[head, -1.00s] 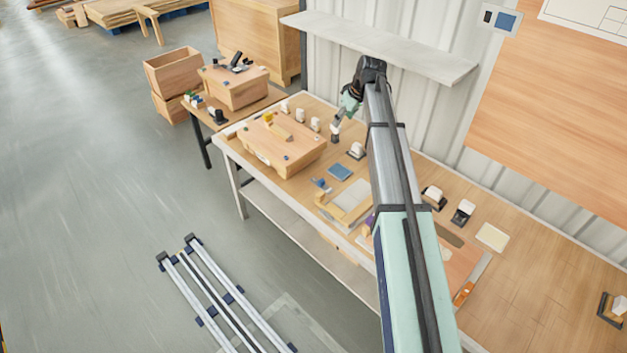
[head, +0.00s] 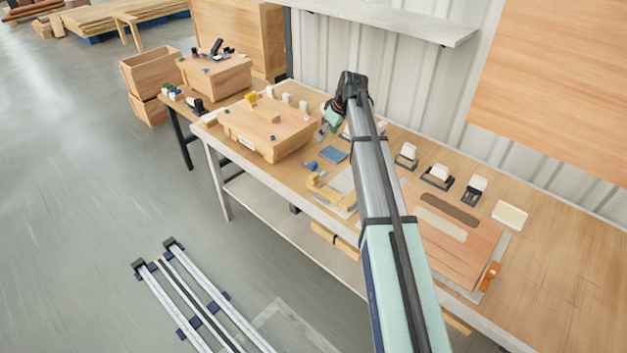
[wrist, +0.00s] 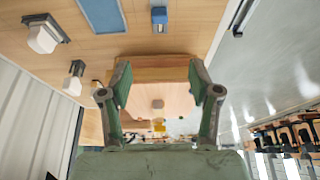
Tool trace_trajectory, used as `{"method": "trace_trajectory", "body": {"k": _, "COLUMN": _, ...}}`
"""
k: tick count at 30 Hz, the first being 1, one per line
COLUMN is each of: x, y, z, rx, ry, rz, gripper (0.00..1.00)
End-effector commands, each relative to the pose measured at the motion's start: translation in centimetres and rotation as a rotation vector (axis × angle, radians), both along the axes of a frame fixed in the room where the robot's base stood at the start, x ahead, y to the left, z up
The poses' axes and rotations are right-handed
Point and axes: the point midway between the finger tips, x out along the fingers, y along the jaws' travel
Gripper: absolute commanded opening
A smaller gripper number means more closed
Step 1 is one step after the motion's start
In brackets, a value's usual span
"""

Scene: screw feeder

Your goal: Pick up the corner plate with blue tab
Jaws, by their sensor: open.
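A tan L-shaped piece (head: 322,187) lies on the bench near its front edge, left of my arm in the head view. A small blue piece (head: 310,166) is close behind it; I cannot tell whether the two are joined as the corner plate. A blue block (wrist: 159,19) shows at the top of the wrist view, beyond my fingers. My gripper (head: 325,131) is above the bench, behind a flat blue square (head: 333,154) and right of the wooden box. In the wrist view my gripper (wrist: 160,82) has its fingers wide apart with nothing held between them.
The large wooden box (head: 262,128) stands left of my gripper with small parts on top; it also shows between my fingers in the wrist view (wrist: 160,70). White-topped holders (head: 437,174) line the back. A shelf (head: 400,20) hangs above. The right bench end is clear.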

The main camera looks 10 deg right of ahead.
Motion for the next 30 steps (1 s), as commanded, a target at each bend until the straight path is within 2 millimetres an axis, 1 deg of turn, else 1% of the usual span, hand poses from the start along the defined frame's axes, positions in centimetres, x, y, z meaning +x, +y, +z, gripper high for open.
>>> {"method": "trace_trajectory", "body": {"k": 1, "x": 0.0, "y": 0.0, "z": -1.1, "rx": 0.0, "ry": 0.0, "rz": 0.0, "gripper": 0.62}}
{"method": "trace_trajectory", "body": {"k": 8, "x": 0.4, "y": 0.3, "z": -2.4, "rx": 0.0, "ry": 0.001, "rz": 0.0, "gripper": 0.62}}
{"method": "trace_trajectory", "body": {"k": 11, "x": 0.9, "y": 0.7, "z": -3.9, "rx": 0.0, "ry": 0.003, "rz": 0.001, "gripper": 0.62}}
{"method": "trace_trajectory", "body": {"k": 21, "x": 2.9, "y": 2.3, "z": -9.9, "rx": 0.0, "ry": 0.002, "rz": 0.002, "gripper": 0.62}}
{"method": "trace_trajectory", "body": {"k": 24, "x": 3.4, "y": 2.6, "z": -11.2, "rx": 0.0, "ry": 0.001, "rz": 0.001, "gripper": 0.62}}
{"method": "trace_trajectory", "body": {"k": 27, "x": 3.6, "y": 2.8, "z": -12.1, "rx": 0.0, "ry": 0.001, "rz": 0.001, "gripper": 0.62}}
{"method": "trace_trajectory", "body": {"k": 30, "x": 3.7, "y": 2.9, "z": -12.5, "rx": 0.0, "ry": 0.0, "rz": 0.0, "gripper": 0.62}}
